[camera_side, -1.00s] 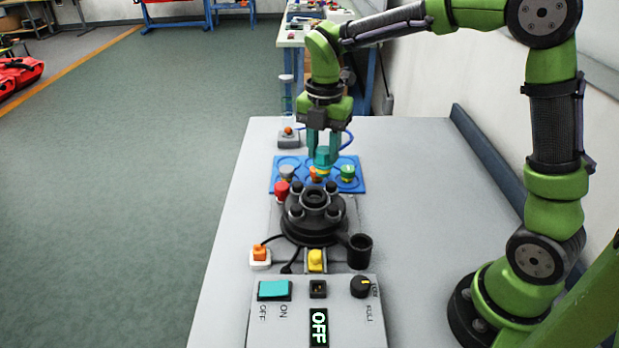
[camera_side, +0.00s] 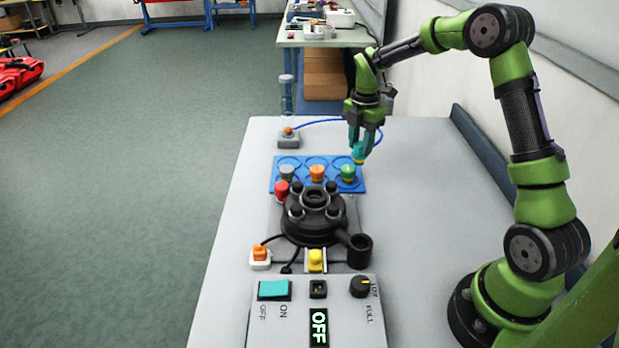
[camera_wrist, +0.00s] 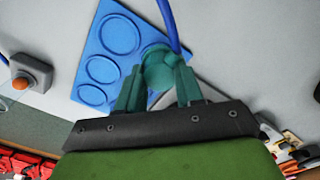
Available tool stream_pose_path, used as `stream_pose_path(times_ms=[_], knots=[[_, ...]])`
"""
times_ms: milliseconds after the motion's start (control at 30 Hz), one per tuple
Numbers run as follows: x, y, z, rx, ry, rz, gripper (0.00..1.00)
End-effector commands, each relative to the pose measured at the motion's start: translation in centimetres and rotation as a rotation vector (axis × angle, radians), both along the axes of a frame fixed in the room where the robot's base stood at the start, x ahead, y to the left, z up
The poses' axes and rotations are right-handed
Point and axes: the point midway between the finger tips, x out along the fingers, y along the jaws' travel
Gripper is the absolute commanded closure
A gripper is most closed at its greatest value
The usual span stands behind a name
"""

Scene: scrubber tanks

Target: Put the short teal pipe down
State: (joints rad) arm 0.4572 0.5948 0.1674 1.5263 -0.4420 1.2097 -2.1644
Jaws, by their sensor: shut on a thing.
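In the wrist view the round top of the teal pipe (camera_wrist: 158,70) sits between the two teal fingers of my gripper (camera_wrist: 158,80). The blue tray (camera_wrist: 91,50) has round recesses, and several show empty there. The pipe's lower end is hidden in the wrist view.
A black round device (camera_side: 313,222) stands in front. A button box (camera_side: 288,138) with a blue cable lies behind. The table's right side is clear.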

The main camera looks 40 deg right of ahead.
Motion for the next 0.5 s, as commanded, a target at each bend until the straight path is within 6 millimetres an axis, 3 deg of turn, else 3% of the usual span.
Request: stream_pose_path(times_ms=[200,500], knots=[[4.2,-1.4,-0.5,0.0,0.0,0.002,1.0],[6.1,-2.2,-0.6,0.0,0.0,0.001,1.0]])
